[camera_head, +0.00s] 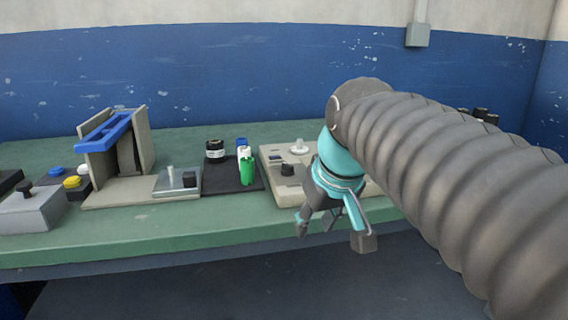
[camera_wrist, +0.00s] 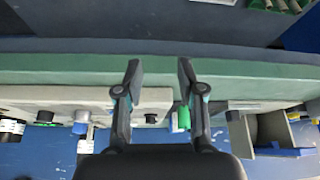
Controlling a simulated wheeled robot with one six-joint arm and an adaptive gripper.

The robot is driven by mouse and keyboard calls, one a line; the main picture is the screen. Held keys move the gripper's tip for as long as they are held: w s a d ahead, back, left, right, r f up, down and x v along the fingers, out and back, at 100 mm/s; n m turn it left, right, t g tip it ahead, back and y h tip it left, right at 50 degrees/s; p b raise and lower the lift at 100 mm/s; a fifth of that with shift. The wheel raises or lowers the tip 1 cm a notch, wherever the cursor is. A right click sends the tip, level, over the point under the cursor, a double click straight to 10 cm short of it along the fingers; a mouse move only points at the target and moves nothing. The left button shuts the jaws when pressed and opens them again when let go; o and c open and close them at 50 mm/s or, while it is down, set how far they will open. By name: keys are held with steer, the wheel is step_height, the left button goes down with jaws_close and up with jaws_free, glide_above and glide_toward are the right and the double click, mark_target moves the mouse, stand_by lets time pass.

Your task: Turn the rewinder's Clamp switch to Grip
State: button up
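A beige box-shaped unit (camera_head: 272,158), likely the rewinder, stands on the bench right of centre in the head view. A black knob (camera_head: 288,169) and a pale round knob (camera_head: 299,147) stand on its top. I cannot read any labels, so I cannot tell which one is the Clamp switch or how it is set. My gripper (camera_head: 332,236) is in front of the unit, near the bench's front edge, and hides its right part. In the wrist view my gripper (camera_wrist: 155,78) has its two fingers apart with nothing between them. A black knob (camera_wrist: 151,118) shows beyond them.
Left of the unit, a black mat (camera_head: 218,187) holds a dark jar (camera_head: 215,150) and a green bottle (camera_head: 247,171). Further left are a beige stand with a blue bar (camera_head: 104,131) and a grey box (camera_head: 28,212). Open floor lies before the bench (camera_head: 130,238).

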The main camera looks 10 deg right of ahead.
steer(key=w+d+r+n+b, duration=0.1)
steer(key=w+d+r+n, duration=0.1)
steer(key=w+r, duration=0.7)
steer(key=n+g+y+b, duration=0.1)
steer(key=n+y+b, duration=0.1)
steer(key=n, duration=0.1)
glide_toward(288, 164)
steer(key=b+x, duration=0.4)
steer(key=x, duration=0.4)
steer(key=shift+f+b, duration=0.3)
jaws_close()
